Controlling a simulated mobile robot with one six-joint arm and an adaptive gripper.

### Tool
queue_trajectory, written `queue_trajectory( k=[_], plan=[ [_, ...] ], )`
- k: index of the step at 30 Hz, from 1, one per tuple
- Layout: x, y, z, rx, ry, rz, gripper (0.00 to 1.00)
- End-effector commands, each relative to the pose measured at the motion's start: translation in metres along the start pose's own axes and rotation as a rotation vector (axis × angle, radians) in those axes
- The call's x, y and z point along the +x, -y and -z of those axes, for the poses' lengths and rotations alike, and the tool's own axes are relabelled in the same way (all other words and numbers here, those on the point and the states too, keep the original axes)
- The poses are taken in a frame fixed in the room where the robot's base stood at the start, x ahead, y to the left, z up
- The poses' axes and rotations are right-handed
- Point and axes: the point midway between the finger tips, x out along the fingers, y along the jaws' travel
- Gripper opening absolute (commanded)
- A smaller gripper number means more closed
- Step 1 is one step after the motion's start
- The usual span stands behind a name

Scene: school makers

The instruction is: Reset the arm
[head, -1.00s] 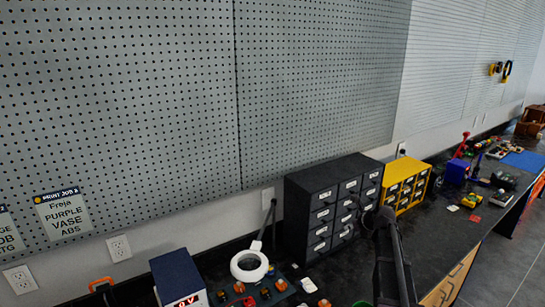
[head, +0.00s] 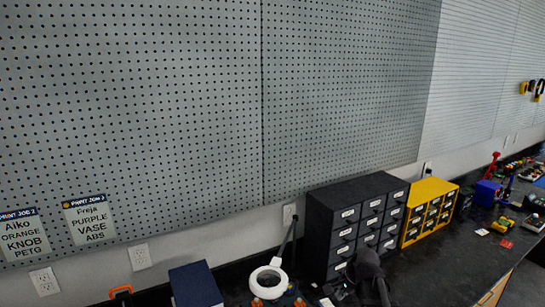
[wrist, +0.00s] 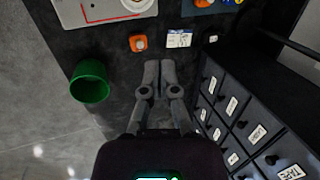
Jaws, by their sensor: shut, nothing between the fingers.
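My gripper (wrist: 159,68) shows in the wrist view with its two fingers together and nothing between them. It hangs above the dark worktop (wrist: 115,48), apart from the things around it. In the head view part of my arm shows at the bottom, in front of the black drawer cabinet (head: 350,225); the fingertips cannot be made out there.
In the wrist view a green cup (wrist: 89,82) stands left of my gripper, and the black drawers (wrist: 240,115) are close on the right. An orange part (wrist: 138,43) and a white label (wrist: 179,39) lie beyond the fingertips. A yellow cabinet (head: 428,212) and ring lamp (head: 268,282) stand along the bench.

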Motion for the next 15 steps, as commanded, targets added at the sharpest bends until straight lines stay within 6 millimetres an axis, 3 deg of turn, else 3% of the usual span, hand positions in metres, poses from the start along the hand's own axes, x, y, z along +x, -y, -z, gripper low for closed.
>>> queue_trajectory(
  k=[1,6,15],
  plan=[
    [0.001,-0.009,-0.013,-0.086,0.0,-0.028,0.0],
    [0.001,-0.032,-0.043,-0.382,0.012,-0.122,0.0],
    [-0.003,-0.071,-0.086,-0.852,0.072,-0.274,0.0]
  ],
)
